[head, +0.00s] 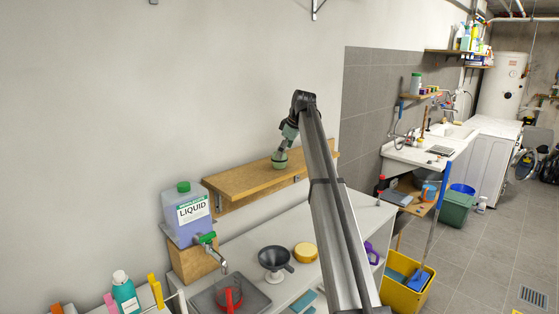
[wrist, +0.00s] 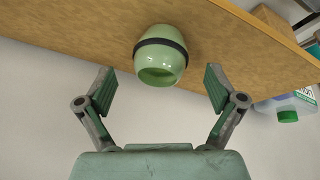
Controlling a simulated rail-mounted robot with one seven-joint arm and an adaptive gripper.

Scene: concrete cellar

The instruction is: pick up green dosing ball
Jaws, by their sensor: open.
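The green dosing ball (wrist: 160,62) has a dark band around it and a round opening facing my gripper. It sits on the wooden wall shelf (wrist: 240,50). In the head view the ball (head: 280,163) is near the right end of the shelf (head: 235,183), just below my gripper (head: 284,150). In the wrist view my gripper (wrist: 159,80) is open. Its two fingers stand on either side of the ball, with a gap on each side, and the ball lies slightly beyond the fingertips. No finger touches it.
A liquid container (head: 188,212) with a green cap stands left of the shelf on a wooden block. Below, the counter holds a dark funnel (head: 274,260), a yellow round item (head: 305,253) and a red measuring cup (head: 228,296). The shelf's left part is clear; the wall is close behind.

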